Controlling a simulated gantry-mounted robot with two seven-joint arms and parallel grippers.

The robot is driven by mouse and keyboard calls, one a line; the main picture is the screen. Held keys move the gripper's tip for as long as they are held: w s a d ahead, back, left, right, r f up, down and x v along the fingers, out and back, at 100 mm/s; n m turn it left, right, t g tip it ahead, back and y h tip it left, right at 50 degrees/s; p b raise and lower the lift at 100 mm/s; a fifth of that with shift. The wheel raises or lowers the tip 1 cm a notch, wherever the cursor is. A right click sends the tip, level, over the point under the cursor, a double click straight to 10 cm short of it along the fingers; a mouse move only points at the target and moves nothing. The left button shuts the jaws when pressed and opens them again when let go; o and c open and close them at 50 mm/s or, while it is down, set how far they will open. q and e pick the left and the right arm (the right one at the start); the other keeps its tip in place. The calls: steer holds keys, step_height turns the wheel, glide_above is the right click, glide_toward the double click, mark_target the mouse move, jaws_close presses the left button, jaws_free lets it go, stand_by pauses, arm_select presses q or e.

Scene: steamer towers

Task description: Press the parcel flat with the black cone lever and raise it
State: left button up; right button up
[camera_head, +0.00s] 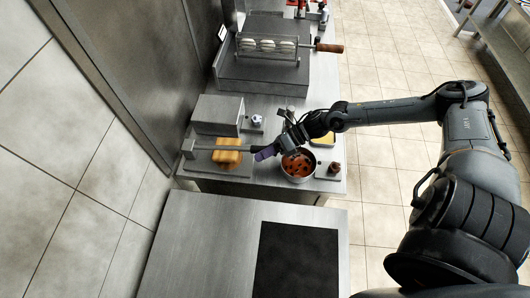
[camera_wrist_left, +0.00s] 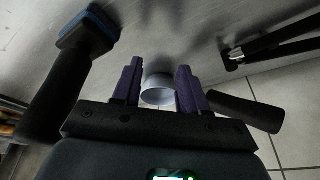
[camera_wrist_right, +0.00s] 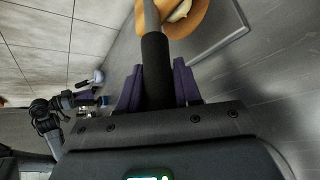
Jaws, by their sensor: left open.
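The tan-orange parcel (camera_head: 228,150) lies on a dark flat plate (camera_head: 215,168) at the left of the counter, with a grey metal lever bar (camera_head: 209,147) across it. In the right wrist view the parcel (camera_wrist_right: 188,22) is partly hidden behind the bar. My right gripper (camera_head: 265,153) is at the lever's right end. Its purple fingers (camera_wrist_right: 158,88) close around the black cone lever's handle (camera_wrist_right: 155,65) from both sides.
A pot of red-brown food (camera_head: 298,165) stands just right of my right gripper. A grey box (camera_head: 217,115) is behind the parcel. In the left wrist view, a pale round cup (camera_wrist_left: 158,88) shows beyond the fingers, and a blue-tipped black tool (camera_wrist_left: 88,32) is at left.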

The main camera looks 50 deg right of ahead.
steer(key=o, duration=0.3)
arm_select(q)
steer(key=shift+d, duration=0.1)
arm_select(e)
steer(key=shift+o, duration=0.2)
arm_select(q)
step_height(320, 180, up, 5)
steer(key=p, duration=0.4)
steer(key=shift+f+p, duration=0.2)
steer(key=shift+p, duration=0.1)
arm_select(e)
steer(key=v, duration=1)
steer(key=shift+s+d+r, duration=0.2)
steer(key=shift+d+r, duration=0.05)
steer(key=shift+c, duration=0.5)
